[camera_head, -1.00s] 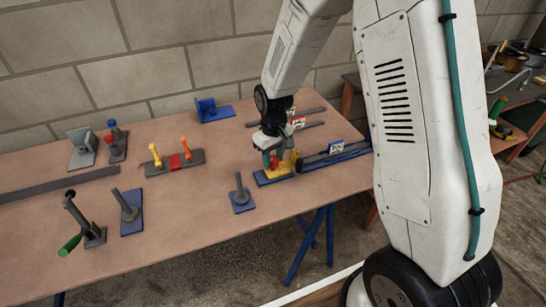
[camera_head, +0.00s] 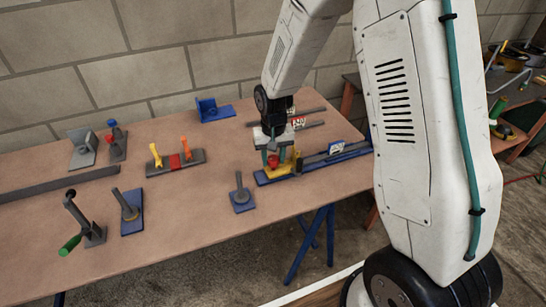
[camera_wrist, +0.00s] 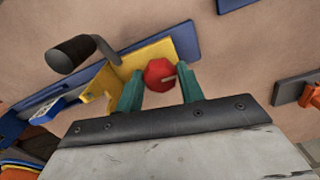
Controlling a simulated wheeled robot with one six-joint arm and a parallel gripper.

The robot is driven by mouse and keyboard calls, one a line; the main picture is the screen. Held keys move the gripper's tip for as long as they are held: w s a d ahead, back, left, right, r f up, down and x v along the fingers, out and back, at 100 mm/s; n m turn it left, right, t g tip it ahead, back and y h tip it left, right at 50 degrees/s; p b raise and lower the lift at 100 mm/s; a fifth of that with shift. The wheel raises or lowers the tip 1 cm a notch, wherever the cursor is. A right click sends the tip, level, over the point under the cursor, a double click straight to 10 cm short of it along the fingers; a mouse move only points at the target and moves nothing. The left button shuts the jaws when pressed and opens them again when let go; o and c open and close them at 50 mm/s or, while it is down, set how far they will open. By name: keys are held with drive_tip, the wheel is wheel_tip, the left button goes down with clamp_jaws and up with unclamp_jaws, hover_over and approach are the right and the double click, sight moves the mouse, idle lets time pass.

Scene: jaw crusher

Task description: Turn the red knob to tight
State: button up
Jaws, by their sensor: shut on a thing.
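The red knob (camera_head: 273,161) is on the yellow bracket (camera_head: 292,164) of a blue-based fixture at the right of the bench. In the wrist view the red knob (camera_wrist: 158,74) is a faceted head with a pale mark toward its right side, in front of the yellow bracket (camera_wrist: 98,90). My gripper (camera_head: 272,158) points down at the fixture. In the wrist view its two green fingers stand on either side of the knob, and my gripper (camera_wrist: 159,80) is shut on it. No tight label on the knob is readable.
A black-handled crank (camera_wrist: 75,52) stands beside the bracket in the wrist view. A blue-based post (camera_head: 241,196) stands left of the fixture. A plate with yellow and orange levers (camera_head: 175,163) lies farther left. Bare bench top lies between them.

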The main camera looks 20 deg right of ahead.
sight(273, 158)
drive_tip(key=shift+w, duration=0.1)
drive_tip(key=o, duration=1)
wheel_tip(273, 158, up, 8)
drive_tip(key=shift+f, duration=0.1)
drive_tip(key=s+d+r, duration=0.1)
drive_tip(key=s+r, duration=0.5)
drive_tip(key=s, duration=0.4)
drive_tip(key=s+d+r+n+t, duration=0.1)
drive_tip(key=s+r, duration=0.5)
drive_tip(key=s, duration=0.4)
drive_tip(key=s+d+r+n, duration=0.1)
drive_tip(key=s+r, duration=0.6)
drive_tip(key=s, duration=0.3)
